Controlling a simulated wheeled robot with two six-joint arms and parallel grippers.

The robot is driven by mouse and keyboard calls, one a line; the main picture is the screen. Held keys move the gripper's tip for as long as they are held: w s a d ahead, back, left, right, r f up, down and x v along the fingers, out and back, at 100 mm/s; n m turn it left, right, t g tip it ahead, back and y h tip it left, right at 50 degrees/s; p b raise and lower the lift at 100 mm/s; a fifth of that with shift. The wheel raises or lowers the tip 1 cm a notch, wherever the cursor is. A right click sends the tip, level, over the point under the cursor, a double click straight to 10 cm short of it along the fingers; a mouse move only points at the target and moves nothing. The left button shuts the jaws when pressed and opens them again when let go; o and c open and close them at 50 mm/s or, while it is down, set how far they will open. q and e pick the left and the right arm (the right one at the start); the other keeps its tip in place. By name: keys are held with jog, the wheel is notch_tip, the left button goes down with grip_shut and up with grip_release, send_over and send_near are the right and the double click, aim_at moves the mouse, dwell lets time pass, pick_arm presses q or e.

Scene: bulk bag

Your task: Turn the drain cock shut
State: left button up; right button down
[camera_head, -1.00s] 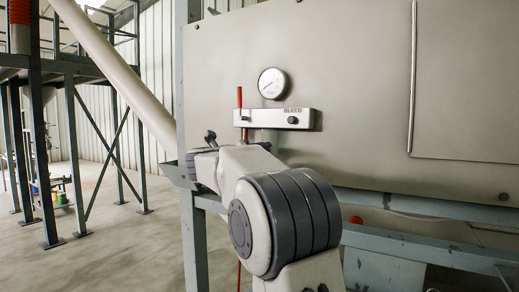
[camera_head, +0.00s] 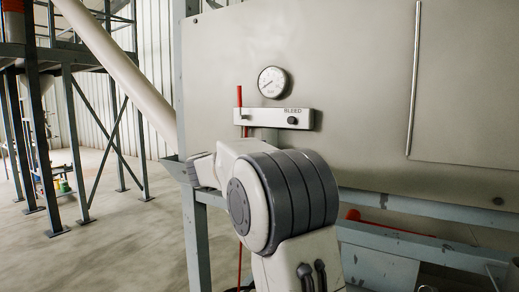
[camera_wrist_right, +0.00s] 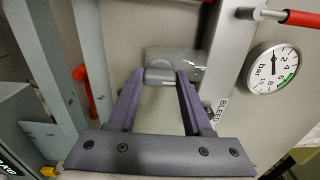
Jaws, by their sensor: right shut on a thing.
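The label "BLEED" stands on a pale plate (camera_head: 262,118) on the tank front, with a vertical red lever (camera_head: 240,104) at its left end. A second red handle (camera_head: 385,224) lies near-level below the tank; a red handle also shows at the left of the right wrist view (camera_wrist_right: 85,90). I cannot tell which handle is the drain cock's. My right gripper (camera_wrist_right: 165,76) is shut on a grey rounded fitting (camera_wrist_right: 160,66), between its purple fingers. In the head view, my right arm hides its gripper. My left gripper is not in view.
A round gauge (camera_head: 272,82) sits above the plate. Blue-grey frame beams (camera_head: 395,240) run below the tank, and an upright post (camera_head: 196,235) stands close to my arm. Open floor (camera_head: 110,235) lies to the left.

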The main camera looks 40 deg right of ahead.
jog(key=shift+w+n, duration=0.1)
jog(key=shift+n, duration=0.2)
jog(key=shift+c, duration=1.6)
grip_release()
jog(key=b+v, duration=0.3)
jog(key=v, duration=0.7)
jog(key=shift+a, duration=0.25)
